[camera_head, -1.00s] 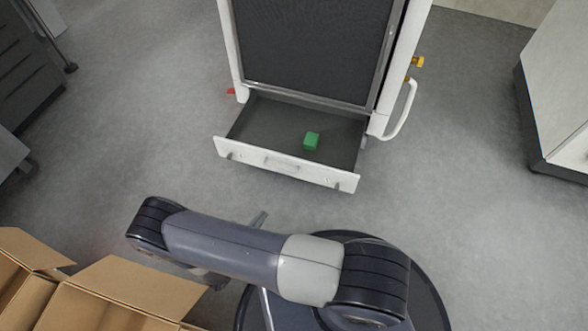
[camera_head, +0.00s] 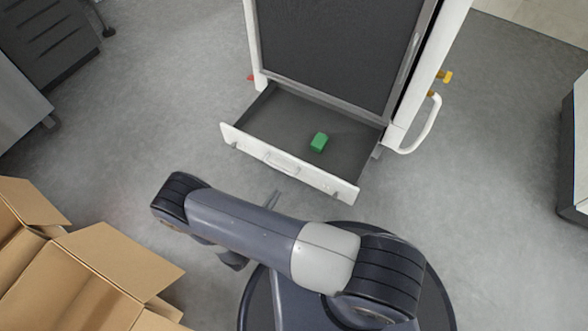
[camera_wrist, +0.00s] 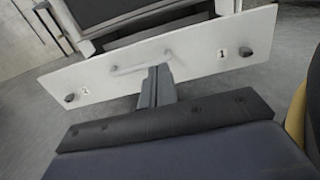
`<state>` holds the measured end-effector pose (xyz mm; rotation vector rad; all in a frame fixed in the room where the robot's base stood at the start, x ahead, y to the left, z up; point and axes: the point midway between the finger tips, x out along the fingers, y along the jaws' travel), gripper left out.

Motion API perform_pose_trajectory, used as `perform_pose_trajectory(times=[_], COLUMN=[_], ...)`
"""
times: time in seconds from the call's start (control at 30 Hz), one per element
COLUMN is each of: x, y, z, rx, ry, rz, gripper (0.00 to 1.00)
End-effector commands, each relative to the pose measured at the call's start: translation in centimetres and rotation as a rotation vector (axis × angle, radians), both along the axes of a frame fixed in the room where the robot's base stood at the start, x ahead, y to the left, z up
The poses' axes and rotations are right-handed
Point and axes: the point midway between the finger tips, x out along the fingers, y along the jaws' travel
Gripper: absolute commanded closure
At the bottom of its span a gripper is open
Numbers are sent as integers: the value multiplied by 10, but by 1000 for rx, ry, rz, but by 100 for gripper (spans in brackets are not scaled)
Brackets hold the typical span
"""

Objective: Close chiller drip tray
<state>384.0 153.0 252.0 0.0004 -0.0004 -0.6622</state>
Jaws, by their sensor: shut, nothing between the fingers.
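The chiller drip tray (camera_head: 303,178) is a drawer with a white front, pulled out at the bottom of the chiller (camera_head: 330,45). In the wrist view the white tray front (camera_wrist: 205,52) spans the picture, with a bar handle, two dark knobs and the numbers 2 and 1. My gripper (camera_wrist: 158,72) is shut and empty, its fingertips in front of the tray front near the handle. Contact with the front cannot be told. In the head view my gripper (camera_head: 272,198) shows partly behind my arm, just short of the tray front.
Open cardboard boxes (camera_head: 95,265) stand at the lower left. Dark drawer cabinets (camera_head: 50,40) are at the upper left, and a pale cabinet (camera_head: 578,150) is at the right edge. A white handle (camera_head: 425,128) juts from the chiller's right side. Grey floor around the tray is clear.

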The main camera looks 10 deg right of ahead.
Motion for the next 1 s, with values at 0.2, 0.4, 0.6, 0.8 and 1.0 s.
perform_pose_trajectory(times=[0.2,0.4,0.6,0.8,1.0], x=[29,55,76,88,90], y=[-24,-44,-61,-69,-71], z=[-2,-2,-2,-1,0], rx=[0,0,0,0,-1], ry=[0,0,0,0,1], rz=[-6,-6,-4,-2,0], gripper=[100,100,100,100,100])
